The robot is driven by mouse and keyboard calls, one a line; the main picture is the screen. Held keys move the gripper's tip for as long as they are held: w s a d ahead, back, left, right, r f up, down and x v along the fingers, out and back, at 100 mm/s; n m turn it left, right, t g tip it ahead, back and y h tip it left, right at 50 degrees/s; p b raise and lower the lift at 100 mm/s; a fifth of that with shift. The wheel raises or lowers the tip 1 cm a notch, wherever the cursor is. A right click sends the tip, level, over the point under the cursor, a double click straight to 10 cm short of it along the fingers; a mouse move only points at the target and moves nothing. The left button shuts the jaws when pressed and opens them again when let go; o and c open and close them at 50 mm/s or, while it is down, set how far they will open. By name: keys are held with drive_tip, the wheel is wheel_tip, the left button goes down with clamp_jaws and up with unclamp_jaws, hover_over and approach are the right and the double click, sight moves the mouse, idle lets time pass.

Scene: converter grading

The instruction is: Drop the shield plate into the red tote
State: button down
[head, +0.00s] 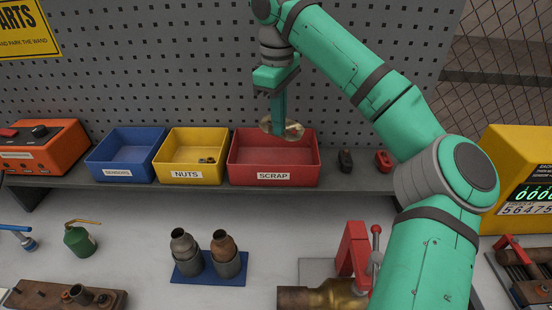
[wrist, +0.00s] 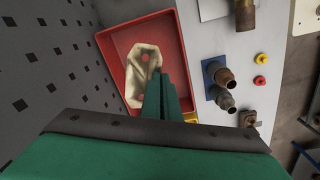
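The shield plate (head: 294,131) is a pale tan, bent piece with holes, and red shows through them in the wrist view (wrist: 141,62). My gripper (head: 279,131) points down with its fingers close together on the plate's edge; it also shows in the wrist view (wrist: 159,76). The plate hangs at the fingertips over the red tote (head: 273,160), labelled SCRAP, at about rim height in the head view. In the wrist view the plate lies within the outline of the red tote (wrist: 172,25). The fingers hide part of the plate and tote.
A yellow NUTS bin (head: 190,165) with small nuts and a blue bin (head: 124,160) stand left of the tote. The perforated panel (head: 180,60) rises behind. Small dark (head: 345,161) and red (head: 383,161) items sit to the right. Two metal parts stand on a blue plate (head: 210,280).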

drive_tip(key=shift+f, duration=2.35)
drive_tip(key=c, duration=1.9)
unclamp_jaws()
drive_tip(key=shift+c, duration=0.2)
drive_tip(key=shift+w+r, duration=0.1)
wheel_tip(320, 180, up, 11)
drive_tip(key=shift+s+a+f, duration=0.2)
drive_tip(key=shift+s, duration=0.15)
